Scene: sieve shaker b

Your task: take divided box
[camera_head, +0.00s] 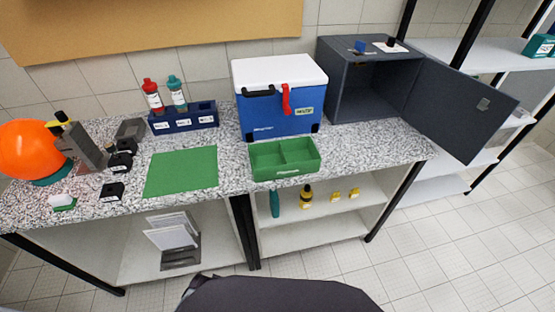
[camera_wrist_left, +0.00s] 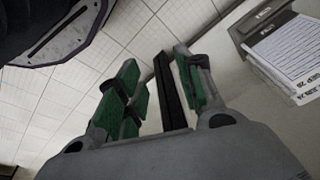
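The green divided box (camera_head: 284,160) sits on the speckled counter (camera_head: 330,150), in front of the blue cooler. It is open on top, and a low wall splits it into two compartments that look empty. My left gripper (camera_wrist_left: 157,88) shows only in the left wrist view. Its green-padded fingers are spread apart with nothing between them, over tiled floor and a dark table leg. It is away from the box, which is not in that view. My right gripper is in neither view.
Behind the box stands a blue cooler (camera_head: 278,115) with a white lid. A grey cabinet (camera_head: 365,80) has its door swung open at right. A green mat (camera_head: 181,172) lies left of the box. A blue bottle rack (camera_head: 184,121) stands behind the mat. Papers (camera_wrist_left: 290,50) sit on the lower shelf.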

